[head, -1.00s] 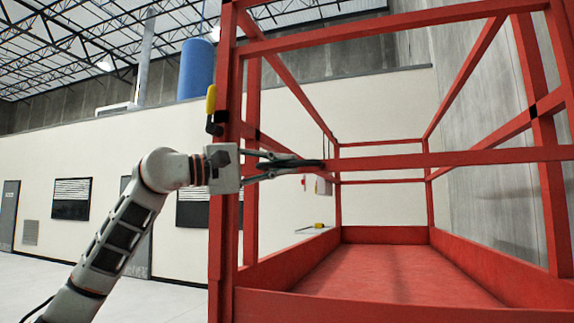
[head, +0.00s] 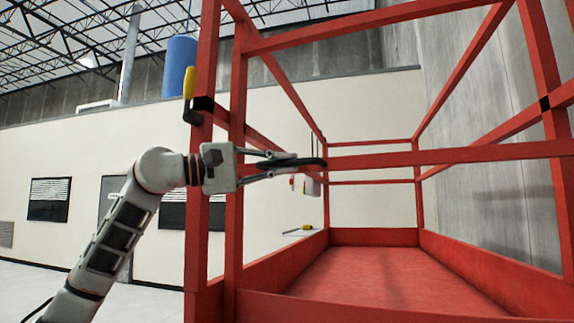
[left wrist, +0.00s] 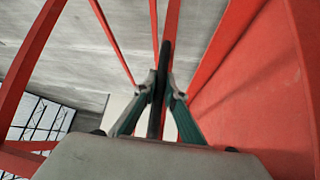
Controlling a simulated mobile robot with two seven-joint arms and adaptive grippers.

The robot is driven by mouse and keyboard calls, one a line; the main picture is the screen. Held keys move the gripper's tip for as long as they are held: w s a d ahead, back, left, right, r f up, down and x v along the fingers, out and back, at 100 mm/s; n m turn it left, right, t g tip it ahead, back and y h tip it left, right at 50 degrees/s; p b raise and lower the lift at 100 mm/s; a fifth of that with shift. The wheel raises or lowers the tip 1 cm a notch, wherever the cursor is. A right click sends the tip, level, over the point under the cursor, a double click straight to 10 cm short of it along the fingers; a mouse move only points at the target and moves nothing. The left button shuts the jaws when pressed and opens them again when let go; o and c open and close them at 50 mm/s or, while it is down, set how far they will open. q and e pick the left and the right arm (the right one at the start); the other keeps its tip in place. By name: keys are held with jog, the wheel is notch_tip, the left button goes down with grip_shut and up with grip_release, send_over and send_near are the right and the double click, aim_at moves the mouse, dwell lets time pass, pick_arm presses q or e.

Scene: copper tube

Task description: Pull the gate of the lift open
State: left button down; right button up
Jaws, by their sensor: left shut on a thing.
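The red lift (head: 196,250) fills the middle and right of the head view. Its gate (head: 450,156) is a red frame with a top rail, a middle rail and a left upright (head: 236,215). A gap shows between that upright and the lift's left post. My left gripper (head: 290,162) reaches across this post from the left. It is shut on the black gate handle (left wrist: 165,60), which stands between its green-sided fingers in the left wrist view (left wrist: 164,95). Part of the handle is hidden by the fingers. My right gripper is out of view.
The lift's red floor (head: 375,272) looks clear. A concrete wall (head: 500,190) stands close on the right.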

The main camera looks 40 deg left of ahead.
pick_arm(q)
jog(key=c, duration=2.1)
grip_release()
jog(key=shift+v, duration=6)
